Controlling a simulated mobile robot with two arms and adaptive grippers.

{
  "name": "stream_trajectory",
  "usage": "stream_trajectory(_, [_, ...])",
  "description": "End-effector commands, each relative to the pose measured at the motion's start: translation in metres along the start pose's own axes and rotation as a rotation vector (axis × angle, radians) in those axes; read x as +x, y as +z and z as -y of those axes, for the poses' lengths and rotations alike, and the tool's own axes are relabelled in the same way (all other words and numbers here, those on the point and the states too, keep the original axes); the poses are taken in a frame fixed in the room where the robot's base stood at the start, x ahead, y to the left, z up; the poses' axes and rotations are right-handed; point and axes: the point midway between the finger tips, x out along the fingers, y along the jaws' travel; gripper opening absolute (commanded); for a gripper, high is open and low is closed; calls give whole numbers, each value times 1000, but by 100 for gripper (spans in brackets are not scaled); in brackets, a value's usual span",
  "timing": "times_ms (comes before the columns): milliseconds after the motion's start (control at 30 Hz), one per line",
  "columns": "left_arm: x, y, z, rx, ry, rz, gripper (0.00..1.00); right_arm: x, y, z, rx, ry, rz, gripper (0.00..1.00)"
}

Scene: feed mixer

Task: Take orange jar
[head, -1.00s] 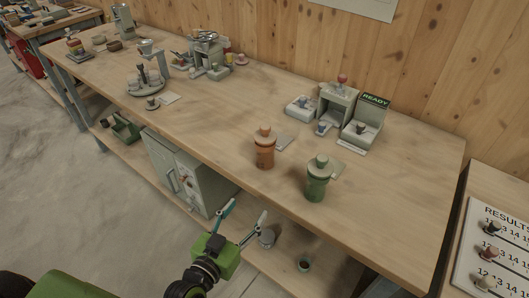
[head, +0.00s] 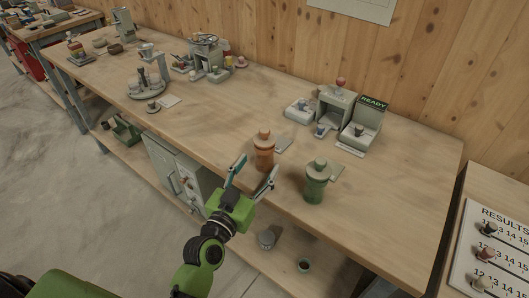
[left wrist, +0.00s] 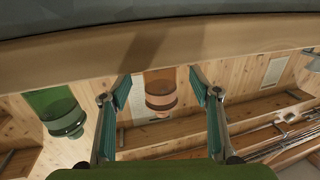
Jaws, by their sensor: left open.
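The orange jar (head: 264,152) stands upright near the front edge of the workbench, with a rounded knob on its lid. My left gripper (head: 256,168) is open, its two fingers spread, just in front of the jar at the bench edge. In the left wrist view the orange jar (left wrist: 160,92) shows upside down between the open fingers, which look apart from it. Nothing is held. My right gripper is not in view.
A green jar (head: 316,183) stands close by on the right and also shows in the left wrist view (left wrist: 60,110). Small cards lie behind both jars. A grey station with a READY sign (head: 374,100) is farther back. Bench surface left of the orange jar is clear.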

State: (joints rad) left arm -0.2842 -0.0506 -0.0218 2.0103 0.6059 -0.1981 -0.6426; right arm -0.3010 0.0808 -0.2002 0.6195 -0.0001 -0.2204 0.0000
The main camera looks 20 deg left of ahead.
Motion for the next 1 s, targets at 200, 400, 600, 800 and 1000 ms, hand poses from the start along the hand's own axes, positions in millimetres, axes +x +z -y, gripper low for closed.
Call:
stream_trajectory(200, [34,-7,-1,-2,-1,-2,57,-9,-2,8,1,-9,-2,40])
stream_trajectory(400, [46,-5,-1,0,-1,-1,57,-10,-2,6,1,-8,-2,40])
stream_trajectory(600, [46,-5,-1,0,-1,-1,52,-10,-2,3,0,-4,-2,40])
stream_trajectory(800, [46,-5,-1,0,-1,-1,17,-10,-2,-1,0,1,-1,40])
stream_trajectory(1000, [46,-6,-1,0,-1,-3,17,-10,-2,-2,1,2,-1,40])
